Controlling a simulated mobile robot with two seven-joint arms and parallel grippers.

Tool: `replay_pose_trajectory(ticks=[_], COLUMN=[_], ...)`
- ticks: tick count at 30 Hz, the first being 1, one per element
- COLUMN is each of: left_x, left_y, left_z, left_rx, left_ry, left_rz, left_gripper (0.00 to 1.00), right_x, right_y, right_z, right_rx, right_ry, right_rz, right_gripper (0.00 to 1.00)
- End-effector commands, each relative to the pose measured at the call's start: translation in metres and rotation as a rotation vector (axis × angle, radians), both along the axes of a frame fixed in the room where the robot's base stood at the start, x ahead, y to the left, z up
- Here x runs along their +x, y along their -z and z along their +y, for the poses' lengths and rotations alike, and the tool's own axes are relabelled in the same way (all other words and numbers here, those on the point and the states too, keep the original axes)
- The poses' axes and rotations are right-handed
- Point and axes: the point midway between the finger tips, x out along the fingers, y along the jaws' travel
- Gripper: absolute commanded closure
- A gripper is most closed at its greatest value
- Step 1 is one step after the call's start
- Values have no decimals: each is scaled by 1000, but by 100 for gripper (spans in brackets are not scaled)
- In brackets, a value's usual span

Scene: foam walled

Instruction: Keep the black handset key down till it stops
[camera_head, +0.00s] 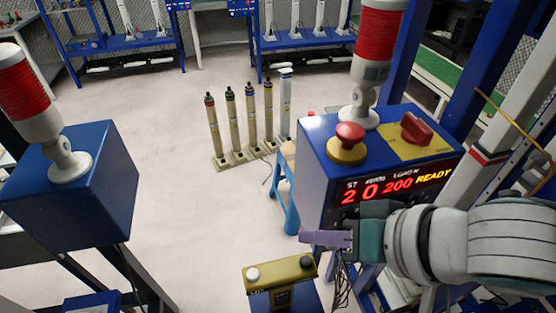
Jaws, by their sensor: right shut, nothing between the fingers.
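The handset (279,272) is an olive-yellow box low in the middle of the head view. It has a white key (253,274) on its left and a black key (306,262) on its right. My right gripper (304,237) comes in from the right and is shut and empty. In the picture its purple-grey fingertips appear just above the black key, with a visible gap between them. The key shows uncovered. I cannot tell how far it is pressed. My left gripper is not in view.
A blue control box (318,180) carries a red mushroom button (350,134), a red rotary switch (416,128) and a lit display (398,186) ending in READY. A red-white lamp (372,50) stands on it. Another blue box (75,180) stands left. Several posts (252,118) stand behind.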

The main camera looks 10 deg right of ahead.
Motion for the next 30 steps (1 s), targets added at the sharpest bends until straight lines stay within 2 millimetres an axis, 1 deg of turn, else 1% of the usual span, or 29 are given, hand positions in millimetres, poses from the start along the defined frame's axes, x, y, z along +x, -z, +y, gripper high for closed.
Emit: replay_pose_trajectory(ticks=[1,3,9,13,30], left_x=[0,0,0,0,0], left_y=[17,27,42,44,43], left_z=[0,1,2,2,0], left_rx=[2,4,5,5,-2], left_ry=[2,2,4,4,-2], left_rz=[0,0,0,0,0], left_gripper=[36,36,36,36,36], right_x=[1,1,0,0,0], right_y=[15,25,44,47,46], right_z=[0,0,0,0,0], right_rx=[-2,0,0,0,0], right_ry=[-2,-1,0,0,0], right_rz=[-2,-2,0,0,0], right_gripper=[100,100,100,100,100])
